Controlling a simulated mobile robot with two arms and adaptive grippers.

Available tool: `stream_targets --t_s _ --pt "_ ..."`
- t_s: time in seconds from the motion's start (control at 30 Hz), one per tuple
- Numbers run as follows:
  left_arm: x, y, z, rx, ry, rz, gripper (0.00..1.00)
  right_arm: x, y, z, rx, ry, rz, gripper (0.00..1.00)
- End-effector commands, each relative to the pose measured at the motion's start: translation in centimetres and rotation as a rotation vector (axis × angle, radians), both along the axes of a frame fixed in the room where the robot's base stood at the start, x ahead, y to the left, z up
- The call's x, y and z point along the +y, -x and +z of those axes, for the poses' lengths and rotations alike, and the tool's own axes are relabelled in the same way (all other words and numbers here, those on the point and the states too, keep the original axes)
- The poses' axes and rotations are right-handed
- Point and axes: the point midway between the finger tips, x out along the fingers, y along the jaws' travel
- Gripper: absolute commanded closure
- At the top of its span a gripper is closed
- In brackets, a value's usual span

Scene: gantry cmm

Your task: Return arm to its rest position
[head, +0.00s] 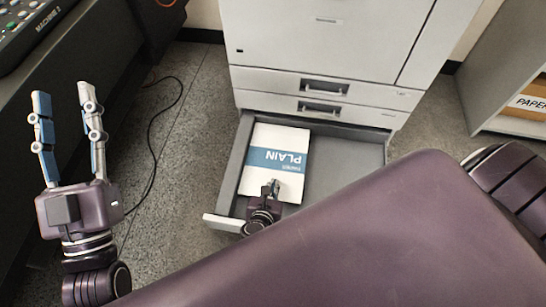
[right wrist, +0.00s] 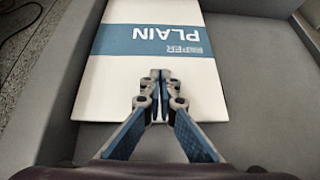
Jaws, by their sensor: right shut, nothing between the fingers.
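My left gripper (head: 66,130) stands at the left in the head view. Its two fingers point up, apart and empty, over the floor. My right gripper (head: 271,188) is at the near edge of a pack of plain paper (head: 272,142). In the right wrist view my right gripper (right wrist: 160,76) has its fingertips together in front of the white and blue pack (right wrist: 150,60), with nothing between them. The pack lies flat in the open drawer (head: 345,155), toward the left side. My purple arm hides the drawer's near right part.
A grey-white machine (head: 325,40) with two shut drawers (head: 322,88) stands behind the open one. A black cable (head: 155,150) lies on the speckled floor. A dark console (head: 30,30) is at the left. A shelf with a paper box (head: 528,98) is at the right.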

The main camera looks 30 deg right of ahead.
Motion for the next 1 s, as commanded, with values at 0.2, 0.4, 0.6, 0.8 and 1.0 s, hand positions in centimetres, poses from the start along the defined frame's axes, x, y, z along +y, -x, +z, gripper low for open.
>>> stream_targets --t_s 0.2,0.4,0.6,0.8,1.0 --pt "0.0 -0.6 -1.1 0.055 -0.016 0.004 0.6 0.6 0.7 0.0 -0.001 0.0 -0.001 1.0" --pt "0.0 -0.7 -1.3 0.064 -0.019 0.004 0.6 0.6 0.7 0.1 -0.001 0.0 -0.001 1.0" --pt "0.1 -2.0 -4.3 0.225 -0.063 0.014 0.6 0.6 0.7 1.5 -0.001 0.0 -0.001 1.0" --pt "0.8 -2.7 -11.7 0.553 -0.148 0.031 0.6 0.6 0.7 3.6 -0.001 0.001 0.0 1.0" --pt "2.4 -0.4 -19.3 0.894 -0.232 0.05 0.6 0.6 0.7 5.7 -0.001 0.001 0.0 1.0"
